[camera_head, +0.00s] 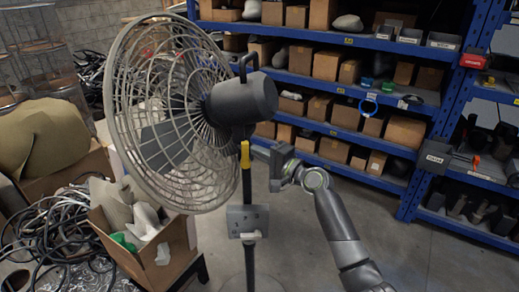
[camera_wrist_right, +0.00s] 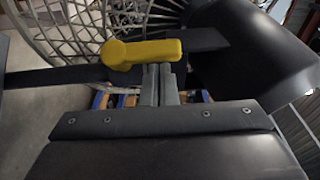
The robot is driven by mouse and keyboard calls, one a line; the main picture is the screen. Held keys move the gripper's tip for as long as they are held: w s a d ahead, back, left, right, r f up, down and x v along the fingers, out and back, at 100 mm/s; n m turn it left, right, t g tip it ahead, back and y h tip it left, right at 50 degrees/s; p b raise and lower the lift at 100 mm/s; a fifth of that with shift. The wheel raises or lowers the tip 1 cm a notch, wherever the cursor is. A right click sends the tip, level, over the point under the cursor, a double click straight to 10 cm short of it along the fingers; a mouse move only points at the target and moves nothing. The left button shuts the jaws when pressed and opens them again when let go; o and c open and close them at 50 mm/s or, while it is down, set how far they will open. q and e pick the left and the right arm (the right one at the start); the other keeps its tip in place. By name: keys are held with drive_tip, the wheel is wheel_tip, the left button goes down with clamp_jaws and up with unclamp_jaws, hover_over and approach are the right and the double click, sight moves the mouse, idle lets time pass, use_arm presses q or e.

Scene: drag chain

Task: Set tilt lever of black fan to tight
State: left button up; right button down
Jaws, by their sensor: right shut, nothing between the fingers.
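The black fan has a round grey wire cage (camera_head: 170,115) and a dark motor housing (camera_head: 243,100), standing on a thin dark pole (camera_head: 248,190). Its yellow tilt lever (camera_head: 245,155) sits just below the housing and lies roughly along the pole. The lever also shows in the right wrist view (camera_wrist_right: 145,52), with its rounded end to the left. My right gripper (camera_head: 257,152) is beside the lever on its right. In the wrist view its fingers (camera_wrist_right: 159,70) are together and empty, with the tips right at the lever's edge; I cannot tell if they touch. My left gripper is out of view.
A grey control box (camera_head: 247,220) is on the pole below the lever. An open cardboard box (camera_head: 150,260) and tangled black cables (camera_head: 60,225) are at the left. Blue shelves (camera_head: 350,90) with bins stand behind. The floor right of the pole is clear.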

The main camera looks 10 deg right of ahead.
idle(0.3)
drive_tip(key=shift+w+a+r+p, duration=0.15)
drive_tip(key=shift+a+r+p, duration=0.25)
drive_tip(key=shift+a, duration=0.3)
drive_tip(key=shift+r, duration=0.1)
